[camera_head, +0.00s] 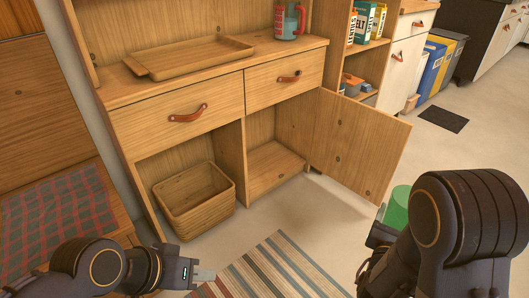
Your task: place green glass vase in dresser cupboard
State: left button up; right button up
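A green object (396,208), likely the green glass vase, shows at the right beyond my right arm, which hides part of it. My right gripper (380,237) is close by it, mostly hidden by my own arm, so its grip cannot be made out. The dresser's right lower cupboard (272,168) is open and looks empty. Its wooden door (360,145) is swung out to the right. My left gripper (205,275) is low, near the striped rug and in front of the dresser. It looks empty, and its finger gap is not clear.
A wicker basket (194,202) stands in the left lower bay. A wooden tray (190,57) and a mug-like jar (289,22) are on the dresser top. The striped rug (272,268) lies in front. The open door stands between the cupboard and the area at right. Floor before the cupboard is clear.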

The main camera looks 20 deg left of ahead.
aim_at(273, 166)
jog(key=i+l+u, duration=0.2)
jog(key=u, duration=0.2)
jog(key=i+l+u, duration=0.25)
jog(key=u, duration=0.15)
jog(key=i+l+u, duration=0.25)
jog(key=u, duration=0.2)
jog(key=i+l+u, duration=0.1)
jog(key=l+u, duration=0.3)
jog(key=i+l+u, duration=0.1)
jog(key=l+u, duration=0.3)
jog(key=l, duration=0.15)
jog(key=l+u, duration=0.25)
jog(key=i+l, duration=0.25)
jog(key=l, duration=0.1)
